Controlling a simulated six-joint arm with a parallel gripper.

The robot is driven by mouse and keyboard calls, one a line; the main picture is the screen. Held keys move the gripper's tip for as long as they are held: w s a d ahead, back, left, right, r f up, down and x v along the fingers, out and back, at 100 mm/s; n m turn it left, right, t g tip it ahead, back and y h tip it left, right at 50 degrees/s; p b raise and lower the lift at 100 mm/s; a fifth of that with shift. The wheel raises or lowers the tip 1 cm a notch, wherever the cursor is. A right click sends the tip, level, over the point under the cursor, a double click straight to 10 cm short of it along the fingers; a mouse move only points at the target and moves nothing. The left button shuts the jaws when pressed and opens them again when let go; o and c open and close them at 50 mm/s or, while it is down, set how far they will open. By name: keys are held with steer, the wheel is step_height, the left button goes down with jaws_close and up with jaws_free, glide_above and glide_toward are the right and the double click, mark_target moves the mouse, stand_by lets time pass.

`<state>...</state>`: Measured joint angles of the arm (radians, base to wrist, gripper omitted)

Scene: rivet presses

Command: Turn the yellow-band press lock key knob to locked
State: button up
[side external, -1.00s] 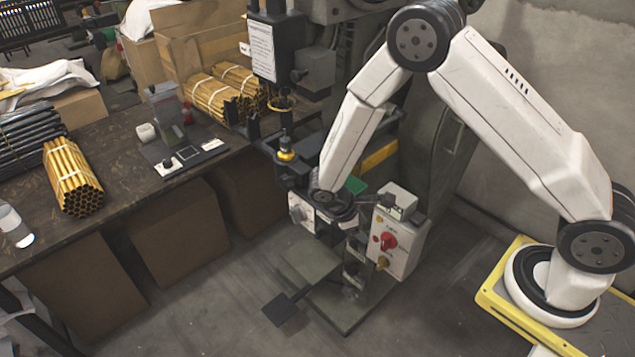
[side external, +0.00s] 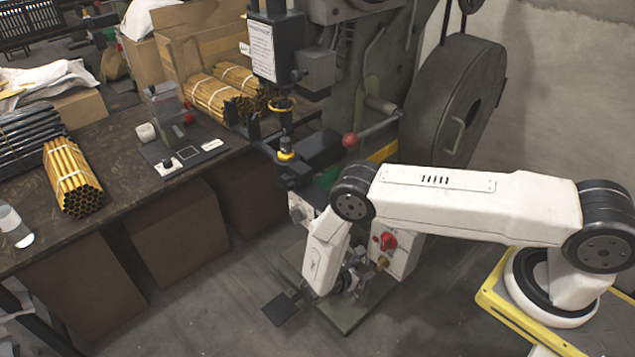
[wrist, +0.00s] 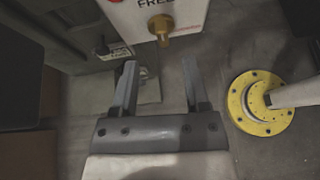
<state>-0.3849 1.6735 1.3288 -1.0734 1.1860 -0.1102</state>
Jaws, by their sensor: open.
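The press with the yellow band (side external: 383,153) stands in the middle of the side view. Its white control box (side external: 403,258) hangs low at the front, with a red rotary switch (side external: 388,241) and the brass lock key knob (side external: 382,262) below it. In the wrist view the brass knob (wrist: 161,28) sticks out under the printed word "FREE"; which position it is set to is unclear. My gripper (wrist: 160,68) is open and empty, its fingers pointing toward the knob with a gap between. In the side view my arm partly covers the box.
A red ball-ended lever (side external: 349,140) sticks out above my arm. A foot pedal (side external: 281,309) lies on the floor at the press's front. The workbench (side external: 105,145) with tube bundles stands left. The floor left of the pedal is clear.

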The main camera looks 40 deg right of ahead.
mark_target(379, 264)
steer(key=shift+s+d+f+n+t+h, duration=0.15)
steer(key=shift+f+n+h, duration=0.1)
steer(key=shift+f, duration=0.2)
steer(key=shift+s+a+f+n+t+h, duration=0.15)
steer(key=shift+f+n, duration=0.1)
steer(key=shift+f, duration=0.2)
steer(key=shift+d, duration=0.2)
steer(key=shift+x, duration=3.85)
jaws_close()
